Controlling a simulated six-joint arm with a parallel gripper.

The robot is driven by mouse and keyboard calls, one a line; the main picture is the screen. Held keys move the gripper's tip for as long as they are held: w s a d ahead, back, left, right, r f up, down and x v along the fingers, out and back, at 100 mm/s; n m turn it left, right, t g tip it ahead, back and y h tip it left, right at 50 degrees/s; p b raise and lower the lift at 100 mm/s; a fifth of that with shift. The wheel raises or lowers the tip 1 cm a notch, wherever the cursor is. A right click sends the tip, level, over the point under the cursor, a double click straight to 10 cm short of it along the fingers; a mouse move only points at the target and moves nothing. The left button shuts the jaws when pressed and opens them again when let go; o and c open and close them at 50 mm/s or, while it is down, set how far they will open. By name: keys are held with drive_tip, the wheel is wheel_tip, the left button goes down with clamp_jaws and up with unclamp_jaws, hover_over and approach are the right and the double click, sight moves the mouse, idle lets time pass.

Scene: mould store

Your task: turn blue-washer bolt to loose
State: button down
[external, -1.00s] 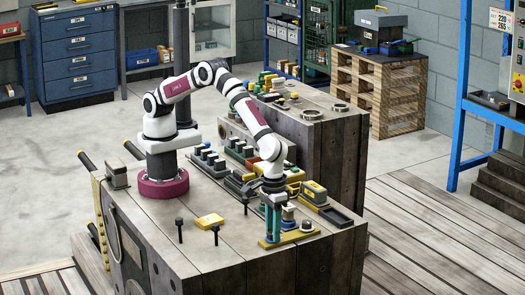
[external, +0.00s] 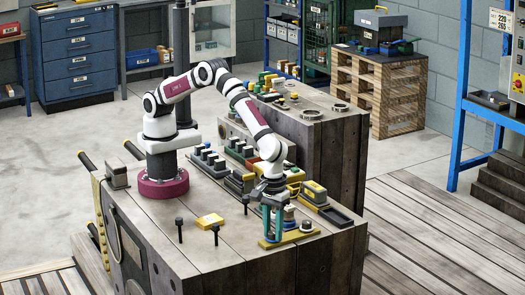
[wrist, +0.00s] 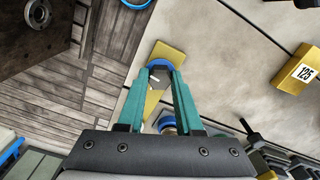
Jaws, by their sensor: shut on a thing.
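The yellow plate (external: 292,237) lies near the front right corner of the wooden block top. It also shows in the wrist view (wrist: 168,52), under my fingertips. My gripper (external: 272,238) points straight down over the plate's left end. Its teal fingers are closed at the blue washer (wrist: 160,64), holding the blue-washer bolt there. The bolt's head is mostly hidden between the fingertips (wrist: 160,70). A second round part with a blue ring (wrist: 166,122) shows between the fingers, nearer my gripper's body in the wrist view.
A yellow block marked 125 (wrist: 297,70) lies on the block top, left of the plate in the external view (external: 209,220). Black upright bolts (external: 180,230) stand near it. A dark tray (external: 337,217) and several parts crowd the right side.

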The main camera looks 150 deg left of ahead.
sight(273, 232)
drive_tip(key=shift+d+f, duration=0.1)
drive_tip(key=c, duration=0.6)
unclamp_jaws()
drive_tip(key=shift+r, duration=7.95)
